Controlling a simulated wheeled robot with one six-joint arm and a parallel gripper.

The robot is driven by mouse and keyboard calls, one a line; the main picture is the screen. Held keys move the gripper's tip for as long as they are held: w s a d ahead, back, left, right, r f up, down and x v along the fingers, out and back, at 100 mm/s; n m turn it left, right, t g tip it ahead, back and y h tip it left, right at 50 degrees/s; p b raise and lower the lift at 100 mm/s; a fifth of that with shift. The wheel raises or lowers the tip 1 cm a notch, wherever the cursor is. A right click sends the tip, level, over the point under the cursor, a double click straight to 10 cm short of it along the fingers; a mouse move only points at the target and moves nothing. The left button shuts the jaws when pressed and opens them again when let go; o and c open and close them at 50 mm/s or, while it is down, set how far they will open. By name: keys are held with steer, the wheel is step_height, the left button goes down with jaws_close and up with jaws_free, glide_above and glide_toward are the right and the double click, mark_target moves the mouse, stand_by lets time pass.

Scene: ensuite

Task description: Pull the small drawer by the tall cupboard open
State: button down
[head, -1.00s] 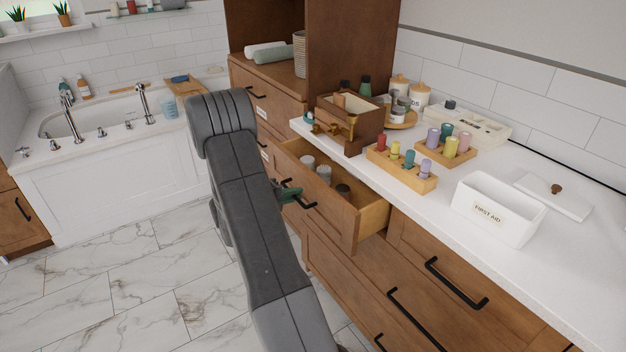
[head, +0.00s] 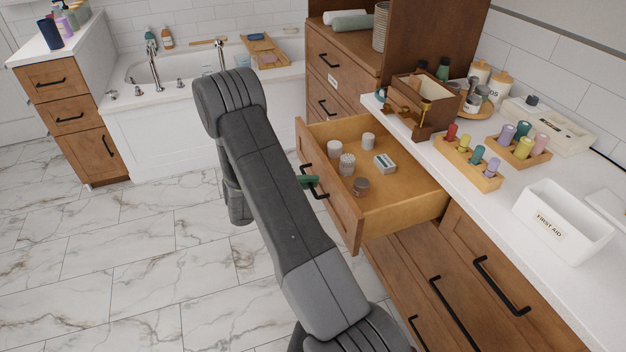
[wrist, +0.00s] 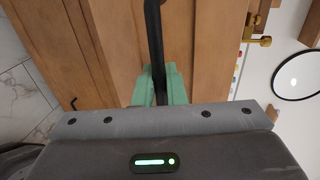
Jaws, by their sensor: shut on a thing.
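The small drawer (head: 335,196) by the tall cupboard (head: 347,72) stands well open, pulled out from the counter. Several small jars and a small box show inside it. My gripper (head: 309,182) is at the drawer's front. Its green fingers are shut on the black bar handle (wrist: 154,40), which runs between them in the wrist view (wrist: 160,84). My arm hides part of the floor left of the drawer, and the fingers are mostly hidden by the handle and wrist.
The white counter (head: 485,212) holds a wooden box (head: 424,104), bottle racks and a first aid bin (head: 562,222). More closed drawers lie below. A bathtub (head: 190,75) stands at the back. The marble floor (head: 140,260) at left is clear.

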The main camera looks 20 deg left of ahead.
steer(key=c, duration=1.8)
jaws_free()
steer(key=shift+c, duration=0.2)
steer(key=shift+a, duration=0.1)
steer(key=v, duration=1.3)
steer(key=shift+s+a, duration=0.2)
steer(key=shift+s, duration=0.05)
steer(key=shift+d, duration=0.1)
steer(key=x, duration=1.4)
steer(key=shift+w+r, duration=0.1)
